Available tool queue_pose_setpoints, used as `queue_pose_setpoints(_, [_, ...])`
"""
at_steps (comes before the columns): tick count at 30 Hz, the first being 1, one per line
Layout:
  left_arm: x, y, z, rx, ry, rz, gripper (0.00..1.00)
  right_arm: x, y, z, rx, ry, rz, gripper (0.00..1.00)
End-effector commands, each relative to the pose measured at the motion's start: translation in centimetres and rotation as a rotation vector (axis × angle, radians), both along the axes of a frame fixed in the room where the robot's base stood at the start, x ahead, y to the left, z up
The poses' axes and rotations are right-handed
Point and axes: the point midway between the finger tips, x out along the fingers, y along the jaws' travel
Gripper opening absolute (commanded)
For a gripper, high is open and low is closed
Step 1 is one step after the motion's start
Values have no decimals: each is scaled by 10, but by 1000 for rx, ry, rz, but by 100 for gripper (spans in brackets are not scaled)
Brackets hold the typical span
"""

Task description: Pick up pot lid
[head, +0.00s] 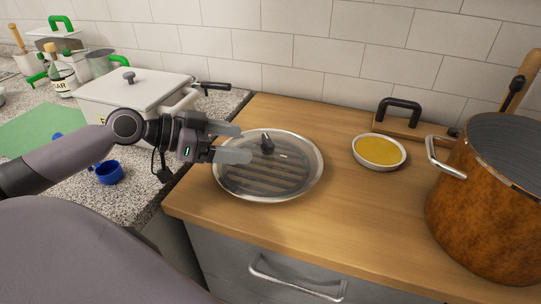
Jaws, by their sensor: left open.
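The pot lid (290,180) is round, see-through glass with a silver rim and a dark knob (267,143) at its top. It lies on the wooden counter in the middle of the head view. My left gripper (246,143) comes in from the left and is open. Its two grey fingers point right, toward the knob, over the left part of the lid. The fingertips look close to the knob, but I cannot tell whether they touch it. Nothing shows held between them. My right gripper is not in view.
A copper-brown pot (480,215) stands at the right. A bowl of yellow contents (379,151) sits behind the lid to the right. A white lidded pot (135,91) and a blue cup (109,172) are on the speckled counter at left. The wooden counter's front is clear.

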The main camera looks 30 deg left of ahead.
Motion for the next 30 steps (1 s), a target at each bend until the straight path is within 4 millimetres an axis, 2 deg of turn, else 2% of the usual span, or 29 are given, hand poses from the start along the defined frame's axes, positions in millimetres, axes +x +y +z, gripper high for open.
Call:
queue_pose_setpoints(8, [7, -4, -4, 3, -1, 1, 83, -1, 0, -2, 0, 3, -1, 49])
queue_pose_setpoints(22, [30, -14, -16, 2, -3, 2, 83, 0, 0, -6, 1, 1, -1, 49])
queue_pose_setpoints(30, [41, -22, -21, -1, -3, 4, 83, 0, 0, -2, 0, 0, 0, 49])
